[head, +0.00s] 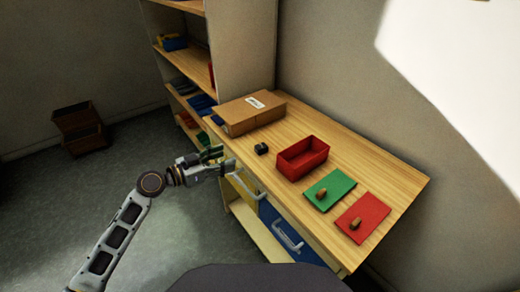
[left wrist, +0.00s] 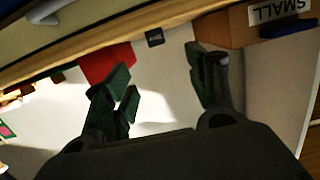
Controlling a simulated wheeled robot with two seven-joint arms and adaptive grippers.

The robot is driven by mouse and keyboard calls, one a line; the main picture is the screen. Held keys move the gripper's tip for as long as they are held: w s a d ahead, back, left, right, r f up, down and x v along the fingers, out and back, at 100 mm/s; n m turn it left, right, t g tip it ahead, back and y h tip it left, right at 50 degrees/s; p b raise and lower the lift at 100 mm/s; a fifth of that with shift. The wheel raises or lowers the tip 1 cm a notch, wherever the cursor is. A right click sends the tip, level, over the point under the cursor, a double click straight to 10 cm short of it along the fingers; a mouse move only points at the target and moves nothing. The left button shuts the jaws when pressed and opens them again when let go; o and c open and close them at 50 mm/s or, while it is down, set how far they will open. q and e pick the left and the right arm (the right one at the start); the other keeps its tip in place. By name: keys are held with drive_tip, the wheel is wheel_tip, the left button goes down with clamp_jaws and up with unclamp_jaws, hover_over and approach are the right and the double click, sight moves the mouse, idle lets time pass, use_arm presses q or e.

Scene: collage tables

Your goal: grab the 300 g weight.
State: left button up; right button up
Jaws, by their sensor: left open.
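A small dark block (head: 262,149), which may be the 300 g weight, sits on the wooden table (head: 400,180) between the cardboard box and the red bin. A small dark block also shows in the left wrist view (left wrist: 154,37), beyond the fingers; I cannot read any marking on it. My left gripper (head: 227,158) is open and empty by the table's front edge, left of the block and apart from it. Its two spread fingers show in the left wrist view (left wrist: 158,65). My right gripper is not in view.
A red bin (head: 302,157), a green panel (head: 330,190) and a red panel (head: 364,218), both with wooden knobs, lie to the right. Drawer handles (head: 288,237) stick out in front.

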use_arm(q)
drive_tip(key=shift+s+r, duration=0.1)
drive_tip(key=shift+d, duration=0.1)
idle(0.3)
drive_tip(key=p, duration=0.1)
approach(261, 149)
drive_tip(key=w+d, duration=0.1)
drive_tip(key=w, duration=0.2)
drive_tip(key=shift+w+d, duration=0.25)
drive_tip(key=shift+d, duration=0.25)
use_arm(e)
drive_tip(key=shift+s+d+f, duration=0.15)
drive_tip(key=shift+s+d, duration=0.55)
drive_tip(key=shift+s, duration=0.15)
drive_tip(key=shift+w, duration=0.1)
use_arm(q)
drive_tip(key=shift+w+d, duration=0.1)
drive_tip(key=shift+d, duration=0.05)
